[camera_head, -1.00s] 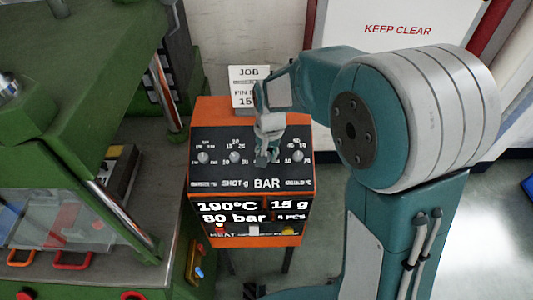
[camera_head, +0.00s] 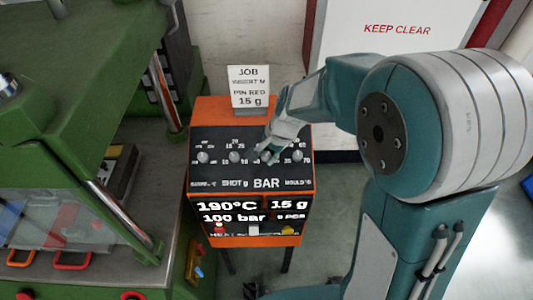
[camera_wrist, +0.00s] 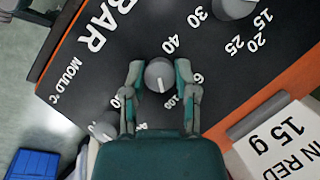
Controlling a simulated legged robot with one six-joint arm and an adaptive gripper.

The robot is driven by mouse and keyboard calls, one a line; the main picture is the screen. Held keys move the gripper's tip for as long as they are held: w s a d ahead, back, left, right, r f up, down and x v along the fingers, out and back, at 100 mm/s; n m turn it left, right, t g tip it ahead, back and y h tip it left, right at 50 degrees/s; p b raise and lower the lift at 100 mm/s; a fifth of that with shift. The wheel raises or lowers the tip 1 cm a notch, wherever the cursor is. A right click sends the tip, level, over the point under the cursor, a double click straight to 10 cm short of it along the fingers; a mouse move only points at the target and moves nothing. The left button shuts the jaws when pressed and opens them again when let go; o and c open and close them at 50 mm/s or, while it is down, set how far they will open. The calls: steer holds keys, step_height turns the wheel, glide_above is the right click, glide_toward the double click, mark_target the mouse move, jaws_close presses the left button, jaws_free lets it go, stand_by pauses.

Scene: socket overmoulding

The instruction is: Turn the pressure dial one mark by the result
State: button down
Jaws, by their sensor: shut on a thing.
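The pressure dial is a grey knob (camera_wrist: 158,75) on the black panel, in the BAR column; in the head view it is mostly hidden by my gripper (camera_head: 267,153). In the wrist view my gripper (camera_wrist: 158,74) has a finger on each side of the knob and is shut on it. The knob's white pointer line points down the picture, towards the mark 100. The orange control box (camera_head: 252,116) carries a display (camera_head: 245,212) reading 190°C, 15 g and 100 bar; the piece count is too small to read surely.
Other grey knobs stand close on both sides, one at left (camera_head: 236,157) and one at right (camera_head: 298,156). A green machine (camera_head: 70,110) is at the left.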

steer(key=shift+m, duration=0.5)
steer(key=shift+c, duration=2)
jaws_free()
steer(key=v, duration=1.1)
steer(key=shift+s+d+r, duration=0.2)
steer(key=shift+d+r, duration=0.05)
steer(key=shift+r, duration=0.1)
